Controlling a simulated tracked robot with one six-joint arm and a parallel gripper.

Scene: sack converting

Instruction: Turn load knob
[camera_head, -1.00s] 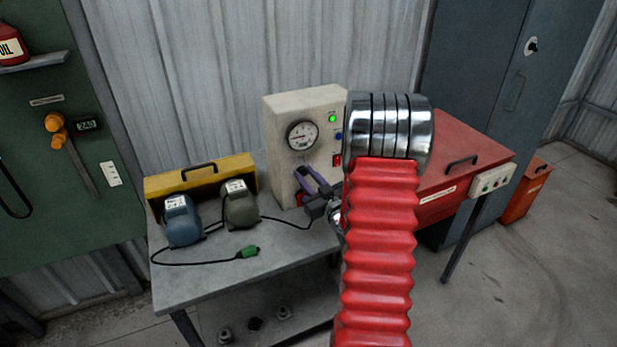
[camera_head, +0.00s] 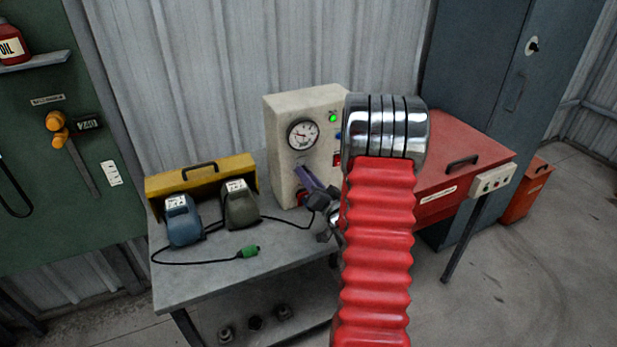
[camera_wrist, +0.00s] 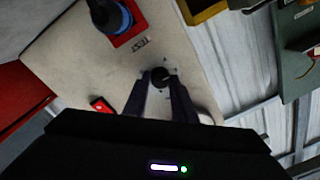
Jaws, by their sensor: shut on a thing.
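The load knob (camera_wrist: 161,74) is a small dark round knob on the face of the cream test box, with small marks around it. In the wrist view it sits between the two fingertips of my gripper (camera_wrist: 161,81), which is shut on it. In the head view my gripper (camera_head: 306,181) is at the lower front of the cream box (camera_head: 282,118), and the knob is hidden behind it. A round dial gauge (camera_head: 303,135) is above the gripper, its needle pointing to the upper left. A green lamp (camera_head: 332,118) is lit.
A red plate with a blue-ringed fitting (camera_wrist: 125,20) and a red switch (camera_wrist: 102,104) are near the knob. Blue and dark grey units (camera_head: 183,222) with cables stand on the grey bench (camera_head: 190,285), before a yellow case (camera_head: 215,178). A red cabinet (camera_head: 455,150) is at right.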

